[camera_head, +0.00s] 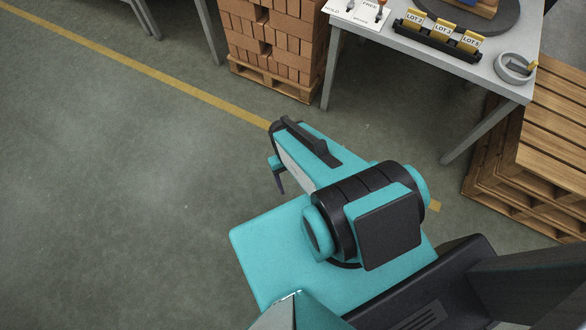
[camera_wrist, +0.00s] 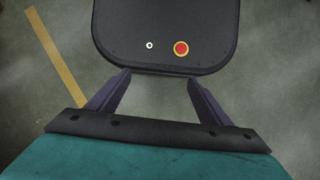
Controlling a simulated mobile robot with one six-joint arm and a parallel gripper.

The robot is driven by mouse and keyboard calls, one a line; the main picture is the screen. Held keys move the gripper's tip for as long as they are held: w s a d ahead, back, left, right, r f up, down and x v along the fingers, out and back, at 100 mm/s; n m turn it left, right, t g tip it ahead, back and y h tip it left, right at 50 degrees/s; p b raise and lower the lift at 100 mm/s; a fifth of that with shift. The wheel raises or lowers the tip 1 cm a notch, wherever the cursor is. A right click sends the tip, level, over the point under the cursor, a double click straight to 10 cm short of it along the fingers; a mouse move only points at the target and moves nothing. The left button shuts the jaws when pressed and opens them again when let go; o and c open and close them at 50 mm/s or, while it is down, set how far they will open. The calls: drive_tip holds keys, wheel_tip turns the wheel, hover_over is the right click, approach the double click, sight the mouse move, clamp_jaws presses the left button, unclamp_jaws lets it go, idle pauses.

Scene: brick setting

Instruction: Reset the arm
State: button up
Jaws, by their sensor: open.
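My gripper (camera_wrist: 157,80) shows in the wrist view with its two dark fingers spread apart and nothing between them. Beyond the fingertips is a dark rounded panel with a red button, which looks like part of my own base. In the head view my teal and black arm is folded over my base. Only a small part of my gripper (camera_head: 281,187) shows there, at the left end of the arm above the floor; the rest is hidden behind the arm.
A grey table (camera_head: 508,82) at the upper right bears a black rack (camera_head: 437,42) of yellow lot tags and a grey ring-shaped holder (camera_head: 514,68). Bricks (camera_head: 275,40) stand on a pallet (camera_head: 270,79) behind. Stacked wooden pallets (camera_head: 550,140) stand at the right. The floor at left is clear.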

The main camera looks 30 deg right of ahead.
drive_tip(key=s, duration=0.1)
drive_tip(key=a, duration=0.1)
drive_tip(key=s+g, duration=0.1)
drive_tip(key=shift+s+a+r+n, duration=0.25)
drive_tip(key=shift+s+a+n, duration=0.05)
drive_tip(key=shift+c, duration=0.5)
idle(1.1)
